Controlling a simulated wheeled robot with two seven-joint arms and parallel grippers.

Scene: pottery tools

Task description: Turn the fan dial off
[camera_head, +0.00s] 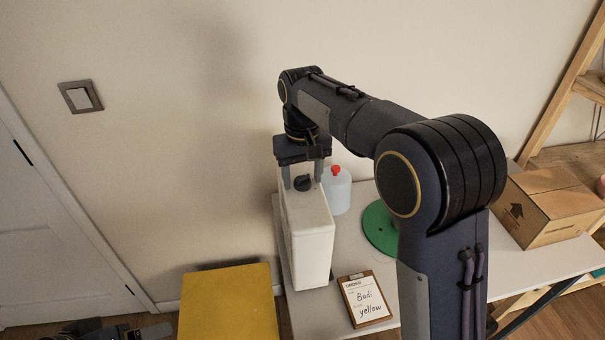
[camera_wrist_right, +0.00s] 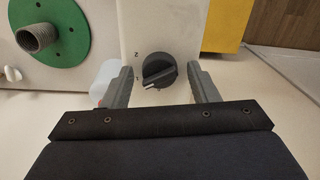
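The fan is a tall white box (camera_head: 308,232) on the table, with a black round dial (camera_head: 303,183) on its top. In the right wrist view the dial (camera_wrist_right: 159,70) has a white pointer mark at its lower left, and a "2" is printed beside it. My right gripper (camera_head: 303,172) is open above the fan. In the wrist view its fingers (camera_wrist_right: 161,87) stand on both sides of the dial, with gaps between them and it. Dark parts of my left arm show at the bottom left edge; the state of its gripper is unclear.
A white bottle with a red cap (camera_head: 337,190) stands close beside the fan. A green disc (camera_head: 379,228) lies right of it, partly behind my arm. A clipboard card (camera_head: 366,299) lies in front. A yellow block (camera_head: 229,303) is at left, a cardboard box (camera_head: 552,205) at right.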

